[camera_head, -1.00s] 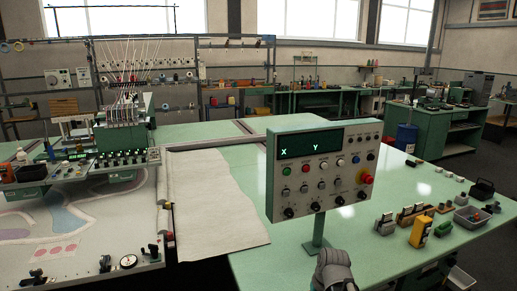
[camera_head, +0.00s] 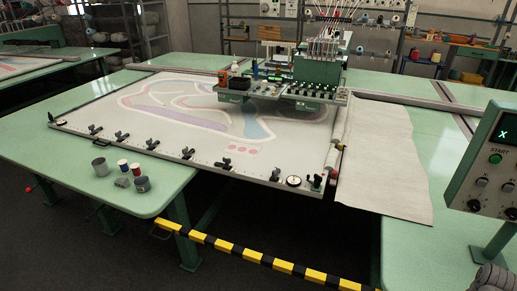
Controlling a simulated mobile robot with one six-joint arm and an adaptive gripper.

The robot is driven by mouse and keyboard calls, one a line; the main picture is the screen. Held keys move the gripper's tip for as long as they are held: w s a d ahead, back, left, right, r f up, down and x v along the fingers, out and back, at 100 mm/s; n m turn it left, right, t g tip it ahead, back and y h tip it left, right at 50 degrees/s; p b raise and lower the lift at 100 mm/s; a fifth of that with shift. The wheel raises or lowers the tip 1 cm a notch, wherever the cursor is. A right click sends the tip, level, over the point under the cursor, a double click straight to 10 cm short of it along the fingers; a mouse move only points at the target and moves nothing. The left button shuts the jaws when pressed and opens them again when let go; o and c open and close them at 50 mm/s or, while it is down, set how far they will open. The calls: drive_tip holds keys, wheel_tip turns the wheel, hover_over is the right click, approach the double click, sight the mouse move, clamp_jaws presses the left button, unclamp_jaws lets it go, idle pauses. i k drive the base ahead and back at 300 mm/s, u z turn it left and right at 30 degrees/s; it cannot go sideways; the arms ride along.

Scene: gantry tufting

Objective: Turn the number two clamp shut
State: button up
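Several black clamps sit in a row along the near edge of the white tufting frame (camera_head: 250,175). One clamp (camera_head: 94,129) is near its left end, others (camera_head: 122,137) (camera_head: 187,153) (camera_head: 224,164) follow to the right, and another (camera_head: 275,174) is near a round dial (camera_head: 293,181). No clamp number is legible, so I cannot tell which is number two. The clamps are too small to tell whether each is shut. Only a grey part of my arm shows at the bottom right corner, well away from the clamps; my gripper's fingers are not visible.
A yellow-black barrier (camera_head: 250,255) crosses the gap before the frame. Cans and spools (camera_head: 142,184) stand on the green table (camera_head: 60,165) at left. A control panel (camera_head: 490,165) stands at right. Dark floor (camera_head: 90,255) is clear at front left.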

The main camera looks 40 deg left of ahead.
sight(227, 160)
drive_tip(key=u, duration=1.9)
